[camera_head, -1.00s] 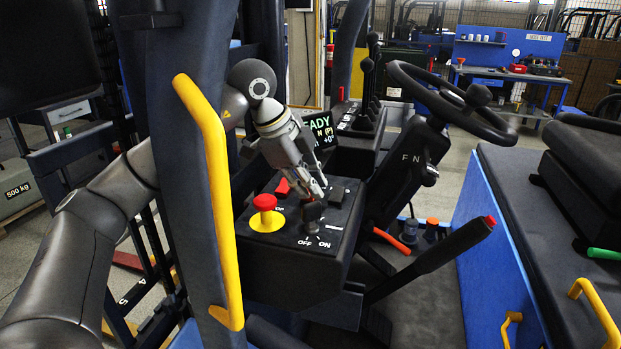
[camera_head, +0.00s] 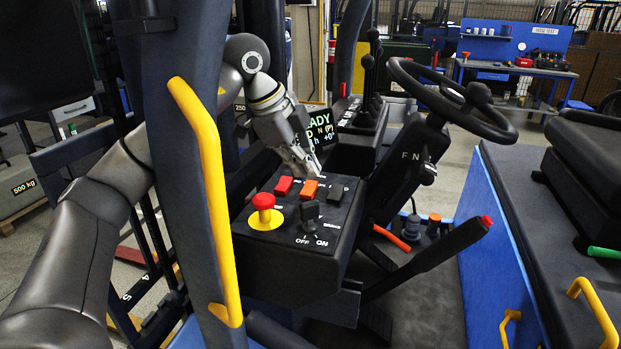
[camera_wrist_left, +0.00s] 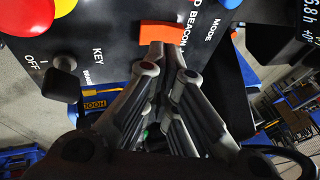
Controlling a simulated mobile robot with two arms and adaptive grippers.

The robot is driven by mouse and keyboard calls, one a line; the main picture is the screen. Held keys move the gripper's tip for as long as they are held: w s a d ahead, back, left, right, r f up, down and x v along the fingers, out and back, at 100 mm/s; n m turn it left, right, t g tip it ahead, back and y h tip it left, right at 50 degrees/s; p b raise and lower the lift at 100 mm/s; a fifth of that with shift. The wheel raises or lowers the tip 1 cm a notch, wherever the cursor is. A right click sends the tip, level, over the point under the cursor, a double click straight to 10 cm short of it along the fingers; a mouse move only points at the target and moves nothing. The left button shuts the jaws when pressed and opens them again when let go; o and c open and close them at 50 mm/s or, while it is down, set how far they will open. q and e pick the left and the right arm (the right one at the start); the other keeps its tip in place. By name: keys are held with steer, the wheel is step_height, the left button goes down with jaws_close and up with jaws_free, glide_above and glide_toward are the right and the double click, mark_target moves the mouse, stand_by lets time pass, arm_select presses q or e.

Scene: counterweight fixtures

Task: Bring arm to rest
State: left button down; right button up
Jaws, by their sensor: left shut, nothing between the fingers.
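My left arm (camera_head: 75,235) comes in from the left and reaches past the yellow grab handle to the control box. My left gripper (camera_head: 308,172) is shut and empty, just above the back of the control panel (camera_head: 275,240), near the orange rocker switch (camera_head: 310,189). In the left wrist view the closed fingers (camera_wrist_left: 165,68) overlap the edge of the orange switch (camera_wrist_left: 170,33); I cannot tell whether they touch it. The dark key knob (camera_head: 309,212) stands between the OFF and ON marks and is clear of the gripper. My right gripper is not in view.
A red emergency button (camera_head: 263,201) on a yellow base and a red switch (camera_head: 284,185) sit on the panel. The yellow grab handle (camera_head: 210,190) stands close to my arm. The steering wheel (camera_head: 450,95), a lever (camera_head: 430,260) and a lit display (camera_head: 322,130) are nearby.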

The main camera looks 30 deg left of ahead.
arm_select(q)
steer(key=s+v, duration=0.1)
steer(key=v, duration=0.7)
steer(key=shift+s+a, duration=0.15)
steer(key=shift+a, duration=0.05)
